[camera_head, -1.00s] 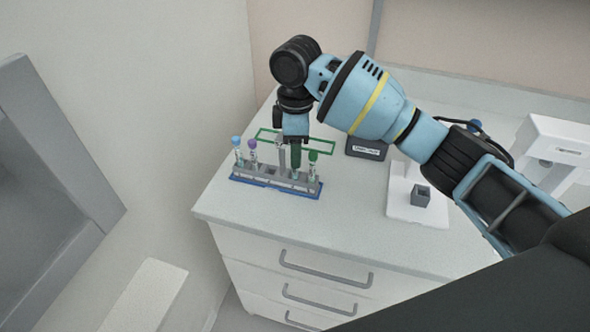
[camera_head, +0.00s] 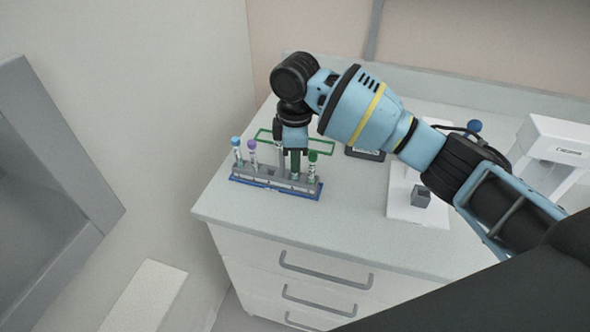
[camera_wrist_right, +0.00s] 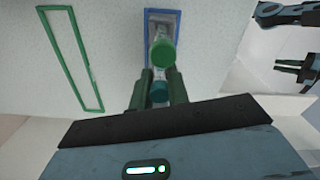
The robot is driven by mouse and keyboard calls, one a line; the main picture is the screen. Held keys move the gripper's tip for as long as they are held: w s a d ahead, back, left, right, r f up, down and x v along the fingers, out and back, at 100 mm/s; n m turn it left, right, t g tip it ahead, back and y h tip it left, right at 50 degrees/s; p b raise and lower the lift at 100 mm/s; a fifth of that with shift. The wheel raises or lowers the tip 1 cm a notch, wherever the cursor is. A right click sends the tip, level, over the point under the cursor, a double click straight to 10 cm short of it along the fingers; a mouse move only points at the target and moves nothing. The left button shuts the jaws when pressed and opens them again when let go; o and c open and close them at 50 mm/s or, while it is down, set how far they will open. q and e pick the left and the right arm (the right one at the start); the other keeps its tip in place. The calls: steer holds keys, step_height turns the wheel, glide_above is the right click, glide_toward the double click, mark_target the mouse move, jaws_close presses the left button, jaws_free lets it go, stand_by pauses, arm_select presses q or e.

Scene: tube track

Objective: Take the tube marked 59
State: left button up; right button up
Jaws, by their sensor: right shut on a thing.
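A grey tube rack on a blue base (camera_head: 262,187) stands near the worktop's front left corner. It holds a blue-capped tube (camera_head: 236,142), a purple-capped tube (camera_head: 252,146) and a green-capped tube (camera_head: 313,157). My right gripper (camera_head: 289,170) points down over the rack, left of the green-capped tube. In the right wrist view my right gripper (camera_wrist_right: 161,92) is shut on a tube with a blue-teal cap (camera_wrist_right: 160,93); the green cap (camera_wrist_right: 162,54) is just beyond. No tube number is legible. Dark green fingers, apparently my left gripper (camera_wrist_right: 297,68), show at the upper right.
A green rectangular frame (camera_head: 322,142) lies behind the rack. A small dark labelled block (camera_head: 365,154) stands behind it to the right. A white stand with a grey square holder (camera_head: 421,196) and a white device (camera_head: 558,145) are farther right. The worktop before the rack is clear.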

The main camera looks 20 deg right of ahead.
steer(key=shift+r, duration=0.1)
